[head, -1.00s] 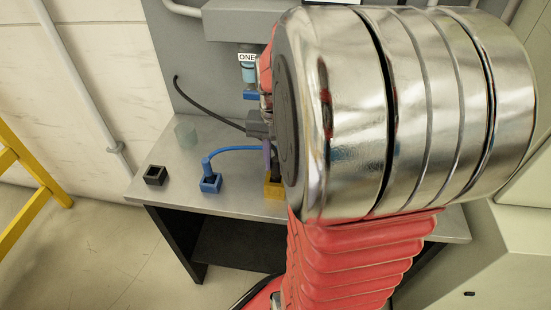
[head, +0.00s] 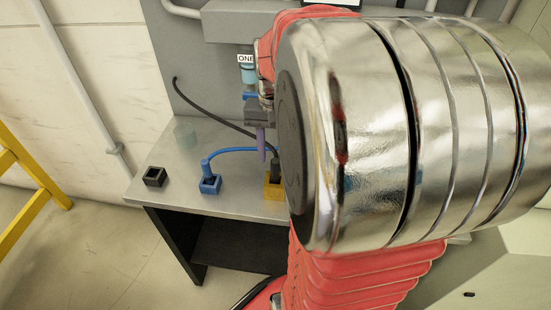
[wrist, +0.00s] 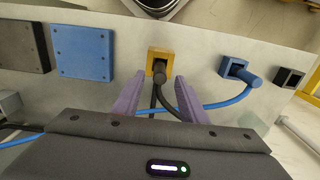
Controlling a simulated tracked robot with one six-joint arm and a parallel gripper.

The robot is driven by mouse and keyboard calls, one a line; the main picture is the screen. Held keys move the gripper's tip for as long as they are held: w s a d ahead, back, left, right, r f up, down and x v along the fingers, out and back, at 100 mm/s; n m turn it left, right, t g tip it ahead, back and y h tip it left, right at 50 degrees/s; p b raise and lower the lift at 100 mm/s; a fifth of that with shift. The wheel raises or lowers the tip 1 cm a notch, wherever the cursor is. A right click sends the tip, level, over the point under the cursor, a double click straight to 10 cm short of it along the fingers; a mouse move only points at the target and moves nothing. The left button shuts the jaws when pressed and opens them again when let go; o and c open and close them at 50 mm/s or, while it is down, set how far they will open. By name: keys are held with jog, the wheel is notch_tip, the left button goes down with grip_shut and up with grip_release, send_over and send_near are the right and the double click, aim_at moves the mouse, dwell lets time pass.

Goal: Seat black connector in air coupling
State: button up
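The black connector (head: 275,167) stands upright in the yellow block (head: 272,191) near the table's front edge. In the wrist view the connector (wrist: 159,74) shows in the opening of the yellow block (wrist: 166,54), with its black cable running toward me. I cannot tell how deep it sits. My gripper (head: 261,157) is above and slightly left of the connector in the head view. Its two purple fingers (wrist: 159,80) are spread apart with nothing between them at the tips; the connector appears beyond them. No part is labelled as the air coupling.
A blue connector with a blue hose sits in a blue block (head: 209,186). An empty black block (head: 154,177) stands farther left. A larger blue plate (wrist: 84,52) and black plate (wrist: 22,46) show in the wrist view. The grey back panel (head: 184,75) rises behind the table.

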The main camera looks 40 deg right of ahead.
notch_tip(320, 180, up, 8)
jog(key=shift+r, duration=0.2)
dwell(0.6)
jog(key=s+a+f+n+t, duration=0.1)
jog(key=a+n, duration=0.4)
jog(key=a, duration=0.6)
jog(key=s+a+f+n+t, duration=0.1)
jog(key=s+a+n+t, duration=0.2)
jog(key=a, duration=0.8)
jog(key=shift+a+f+n+t, duration=0.3)
jog(key=shift+n+t, duration=0.5)
jog(key=shift+n, duration=0.4)
